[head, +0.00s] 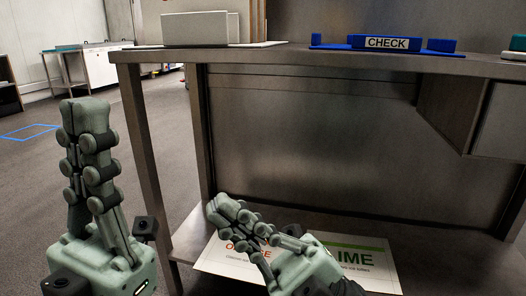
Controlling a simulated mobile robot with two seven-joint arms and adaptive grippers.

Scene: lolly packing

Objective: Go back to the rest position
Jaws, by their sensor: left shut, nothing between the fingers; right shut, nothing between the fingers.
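My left gripper (86,108) is on the left of the head view, pointing up, with its fingers shut together and nothing between them. It is in front of the floor, left of the table's leg. My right gripper (222,208) is low in the middle, pointing up and to the left, shut and empty. It is in front of the lower shelf and partly covers the printed signs there. Neither gripper touches any object that I can see.
A metal table (290,58) stands ahead. On it are a white box (200,29), a blue CHECK holder (400,43) and a teal-topped item (517,43) at the right edge. ORANGE and LIME signs (375,272) lie on the lower shelf (440,262).

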